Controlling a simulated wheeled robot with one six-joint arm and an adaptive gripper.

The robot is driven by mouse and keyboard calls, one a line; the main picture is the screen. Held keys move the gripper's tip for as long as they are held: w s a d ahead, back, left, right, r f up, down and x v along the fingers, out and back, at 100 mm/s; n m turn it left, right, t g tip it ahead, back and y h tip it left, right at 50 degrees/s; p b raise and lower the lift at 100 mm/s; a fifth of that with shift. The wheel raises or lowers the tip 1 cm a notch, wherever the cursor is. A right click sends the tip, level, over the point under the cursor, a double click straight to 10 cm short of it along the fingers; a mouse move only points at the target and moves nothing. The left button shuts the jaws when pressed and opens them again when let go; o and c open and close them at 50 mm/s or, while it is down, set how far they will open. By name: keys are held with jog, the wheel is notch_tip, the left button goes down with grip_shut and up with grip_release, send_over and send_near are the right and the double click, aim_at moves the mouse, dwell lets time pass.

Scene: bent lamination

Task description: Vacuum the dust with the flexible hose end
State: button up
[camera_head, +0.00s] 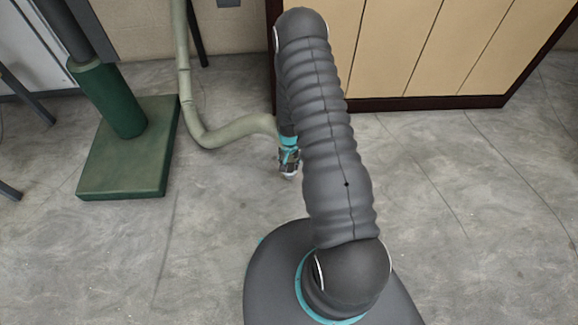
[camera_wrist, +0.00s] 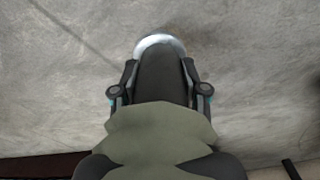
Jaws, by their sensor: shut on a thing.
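The flexible hose (camera_head: 232,130) is pale grey-green. In the head view it comes down from the top, bends near the floor and runs right to my gripper (camera_head: 289,162). In the wrist view my gripper (camera_wrist: 161,82) is shut around the hose's dark end piece (camera_wrist: 162,68), with one finger on each side. The hose's green body (camera_wrist: 158,130) shows behind the end piece. A whitish rim (camera_wrist: 160,41) shows at its tip, over the grey floor. I cannot tell whether the tip touches the floor. I cannot make out any distinct dust; the floor has only mottled grey marks.
A green post on a flat green base (camera_head: 128,165) stands to the left of the hose. A beige cabinet with a dark base edge (camera_head: 425,103) stands behind my arm on the right. Dark legs show at the far left. The floor (camera_head: 480,230) at front right is clear.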

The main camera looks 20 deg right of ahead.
jog(key=w+d+r+p, duration=0.1)
jog(key=w+r, duration=0.2)
jog(key=r, duration=0.3)
jog(key=shift+w+r, duration=0.2)
dwell(1.4)
dwell(0.6)
